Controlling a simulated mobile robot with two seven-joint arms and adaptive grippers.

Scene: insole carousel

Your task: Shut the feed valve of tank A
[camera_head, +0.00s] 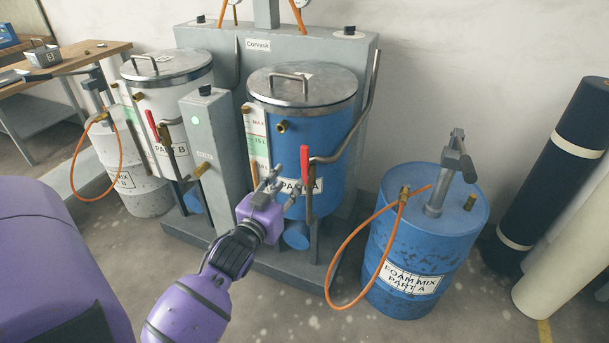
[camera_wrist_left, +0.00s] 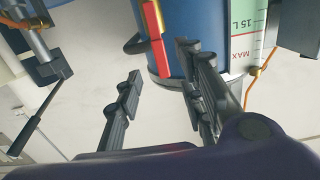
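Tank A (camera_head: 325,140) is a blue tank with a metal lid and a "PART A" label. Its feed valve has a red lever (camera_head: 305,160) standing about upright in front of the tank. My left gripper (camera_head: 274,184) is just left of this lever, in front of the tank's lower part. In the left wrist view the gripper (camera_wrist_left: 160,105) is open, its two dark fingers apart. The red lever (camera_wrist_left: 156,38) shows beyond the fingertips, towards the right finger, with nothing clasped. My right gripper is not in view.
Tank B (camera_head: 172,105), with its own red lever (camera_head: 151,124), stands left of a grey post (camera_head: 212,140). A blue drum (camera_head: 420,245) with a pump and orange hose (camera_head: 340,255) stands right of tank A. Rolls (camera_head: 560,165) lean at the far right.

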